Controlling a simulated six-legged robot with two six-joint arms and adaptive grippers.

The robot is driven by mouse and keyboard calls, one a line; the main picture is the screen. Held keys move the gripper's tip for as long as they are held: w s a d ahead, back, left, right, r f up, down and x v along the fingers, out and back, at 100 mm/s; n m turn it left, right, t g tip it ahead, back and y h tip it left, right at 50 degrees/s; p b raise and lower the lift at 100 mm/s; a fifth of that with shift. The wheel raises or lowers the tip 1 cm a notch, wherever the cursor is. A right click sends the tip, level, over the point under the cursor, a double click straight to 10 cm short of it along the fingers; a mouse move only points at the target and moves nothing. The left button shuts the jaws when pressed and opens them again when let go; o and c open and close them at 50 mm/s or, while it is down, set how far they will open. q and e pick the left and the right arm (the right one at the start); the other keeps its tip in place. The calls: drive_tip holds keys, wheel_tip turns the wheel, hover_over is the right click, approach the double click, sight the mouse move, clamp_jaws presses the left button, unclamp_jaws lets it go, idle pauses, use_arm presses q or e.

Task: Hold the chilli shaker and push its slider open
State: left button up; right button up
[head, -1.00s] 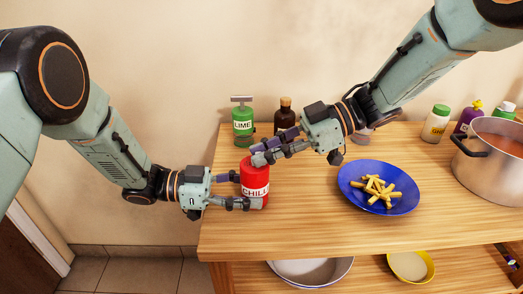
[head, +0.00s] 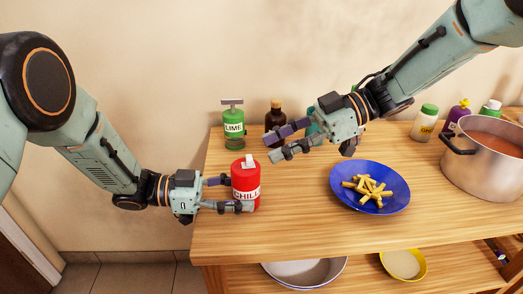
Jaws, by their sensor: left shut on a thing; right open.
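The red chilli shaker (head: 246,177) stands upright near the left end of the wooden table, with a white label. A small white slider piece (head: 249,160) shows on its top. I cannot tell from this view how far the slider is open. My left gripper (head: 238,193) is shut on the shaker from the left, its fingers around the lower body. My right gripper (head: 274,145) is open and empty, above and to the right of the shaker, apart from it.
A green lime bottle (head: 234,130) and a brown bottle (head: 275,118) stand behind the shaker. A blue plate (head: 345,200) of fries lies to the right. A steel pot (head: 480,175) stands far right. Bowls sit on the lower shelf.

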use_arm(q)
drive_tip(key=shift+f, duration=0.1)
use_arm(e)
drive_tip(key=v, duration=0.7)
drive_tip(key=shift+d, duration=0.15)
use_arm(q)
drive_tip(key=o, duration=1.3)
drive_tip(key=shift+c, duration=0.2)
drive_tip(key=a+r, duration=0.1)
drive_tip(key=a, duration=1.1)
drive_tip(key=shift+r, duration=0.15)
drive_tip(key=shift+d, duration=0.15)
